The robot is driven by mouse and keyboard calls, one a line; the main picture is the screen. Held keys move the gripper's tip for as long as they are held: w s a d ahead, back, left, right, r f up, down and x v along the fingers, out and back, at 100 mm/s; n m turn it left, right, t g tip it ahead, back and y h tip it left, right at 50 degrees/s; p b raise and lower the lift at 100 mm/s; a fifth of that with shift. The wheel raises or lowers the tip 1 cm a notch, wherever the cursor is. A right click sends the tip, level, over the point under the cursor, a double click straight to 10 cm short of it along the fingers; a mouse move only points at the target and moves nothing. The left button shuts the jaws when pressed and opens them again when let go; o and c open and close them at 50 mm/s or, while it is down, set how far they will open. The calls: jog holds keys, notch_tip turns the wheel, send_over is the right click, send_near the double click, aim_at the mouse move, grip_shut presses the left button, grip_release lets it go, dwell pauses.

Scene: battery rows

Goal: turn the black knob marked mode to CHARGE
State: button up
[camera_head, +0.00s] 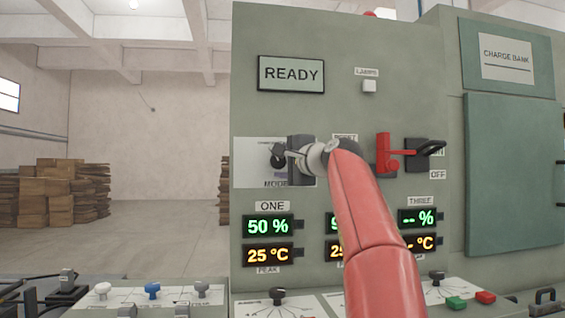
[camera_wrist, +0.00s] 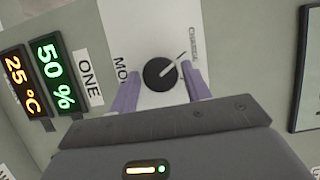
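The black mode knob (camera_wrist: 160,74) sits on a white plate (camera_wrist: 150,30) in the wrist view. Its white pointer line slants up and right, toward the lower part of the CHARGE label (camera_wrist: 193,45). The MODE label (camera_wrist: 121,68) is left of the knob. My gripper (camera_wrist: 161,80) has its two purple fingers apart, one on each side of the knob, with small gaps visible. I cannot tell how deep they reach over it. In the head view the knob (camera_head: 277,156) is partly hidden by my gripper, and the CHARGE label is not readable.
A red-handled switch (camera_head: 388,155) and a black lever near OFF stand right of my gripper. Displays such as ONE's 50 % (camera_head: 269,226) are below. A READY screen (camera_head: 291,73) is above. A lower console with small knobs (camera_head: 152,291) runs along the front.

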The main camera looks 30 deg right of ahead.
jog(key=shift+o, duration=0.9)
jog(key=s+b, duration=0.3)
jog(key=s, duration=0.4)
jog(key=shift+s+d, duration=0.4)
jog(key=shift+d, duration=0.05)
jog(key=shift+s, duration=0.1)
